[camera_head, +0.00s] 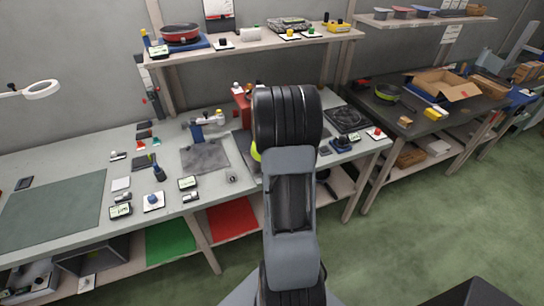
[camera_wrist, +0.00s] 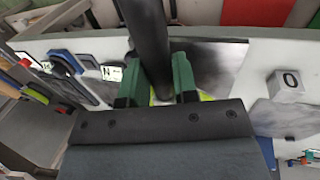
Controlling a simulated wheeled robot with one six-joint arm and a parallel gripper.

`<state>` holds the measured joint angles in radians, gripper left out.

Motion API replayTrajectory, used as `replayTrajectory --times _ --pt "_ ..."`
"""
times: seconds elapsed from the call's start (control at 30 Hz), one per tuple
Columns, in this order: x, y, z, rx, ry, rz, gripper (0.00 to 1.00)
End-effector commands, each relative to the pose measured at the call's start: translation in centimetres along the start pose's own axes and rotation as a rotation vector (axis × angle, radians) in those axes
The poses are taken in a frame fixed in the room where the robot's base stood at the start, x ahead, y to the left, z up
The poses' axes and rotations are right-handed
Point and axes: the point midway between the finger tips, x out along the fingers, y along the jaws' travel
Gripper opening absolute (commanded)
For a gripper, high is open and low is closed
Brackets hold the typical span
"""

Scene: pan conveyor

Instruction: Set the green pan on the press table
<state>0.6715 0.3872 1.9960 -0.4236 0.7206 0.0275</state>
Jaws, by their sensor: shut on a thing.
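My gripper (camera_wrist: 165,85) has green fingers and is shut on a dark, round handle (camera_wrist: 148,35), which runs up out of the top of the wrist view. Yellow-green edges (camera_wrist: 206,97) show behind the fingers, as of a green pan mostly hidden by my gripper. In the head view a yellow-green bit (camera_head: 256,153) shows beside my arm, which hides the rest and my gripper's fingers. Another green pan (camera_head: 388,90) sits on the dark table at the right. I cannot tell which surface is the press table; a long pale bench (camera_head: 70,163) lies below my gripper.
A grey slab (camera_head: 205,157) and several small devices lie on the pale bench. A white block marked 0 (camera_wrist: 288,86) stands at right in the wrist view. A shelf above holds a red pan (camera_head: 181,32). An open cardboard box (camera_head: 447,86) is on the dark table.

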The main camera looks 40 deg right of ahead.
Motion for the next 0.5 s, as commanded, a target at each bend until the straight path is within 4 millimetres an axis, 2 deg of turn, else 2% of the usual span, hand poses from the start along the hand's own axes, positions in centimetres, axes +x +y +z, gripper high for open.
replayTrajectory --times 0.27,0.5 --pt "1.0 0.1 0.1 0.008 0.000 0.001 0.00" --pt "2.9 -0.6 0.0 0.005 -0.001 0.000 0.00"
